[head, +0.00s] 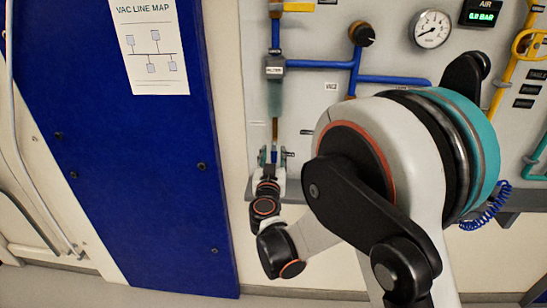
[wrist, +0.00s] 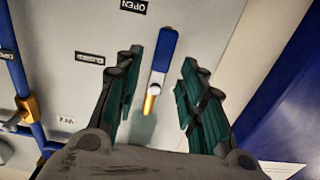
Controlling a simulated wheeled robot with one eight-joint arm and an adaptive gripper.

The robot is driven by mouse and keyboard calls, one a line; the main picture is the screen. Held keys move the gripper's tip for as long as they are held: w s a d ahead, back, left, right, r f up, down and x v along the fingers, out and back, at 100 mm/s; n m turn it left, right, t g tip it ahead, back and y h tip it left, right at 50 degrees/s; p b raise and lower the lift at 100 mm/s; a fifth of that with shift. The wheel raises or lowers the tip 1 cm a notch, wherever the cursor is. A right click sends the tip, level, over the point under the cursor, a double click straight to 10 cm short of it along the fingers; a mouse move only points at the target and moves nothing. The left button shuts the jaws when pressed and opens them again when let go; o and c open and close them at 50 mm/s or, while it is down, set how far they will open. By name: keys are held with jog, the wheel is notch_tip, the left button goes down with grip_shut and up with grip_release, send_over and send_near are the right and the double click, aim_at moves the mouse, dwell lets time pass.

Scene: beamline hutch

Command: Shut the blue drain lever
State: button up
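The blue drain lever (wrist: 165,50) is on the grey panel, in the middle of the wrist view. It has a long blue handle and an orange stub (wrist: 152,98) beyond a round pale pivot. A dark plate reading OPEN (wrist: 134,6), upside down, is near the handle end. My gripper (wrist: 162,58) is open, with one dark green-padded finger on each side of the lever. Gaps show between both fingers and the handle; I cannot see contact. In the head view my gripper (head: 271,155) points up at the panel's lower left, partly hiding the lever (head: 274,155).
A round gauge (head: 430,29) and yellow pipes (head: 502,85) are farther right. A blue upright (head: 140,180) with a map sheet (head: 150,45) stands left. My arm hides much of the panel.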

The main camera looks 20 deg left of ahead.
jog(key=shift+w+a, duration=0.15)
jog(key=shift+w, duration=0.55)
grip_shut()
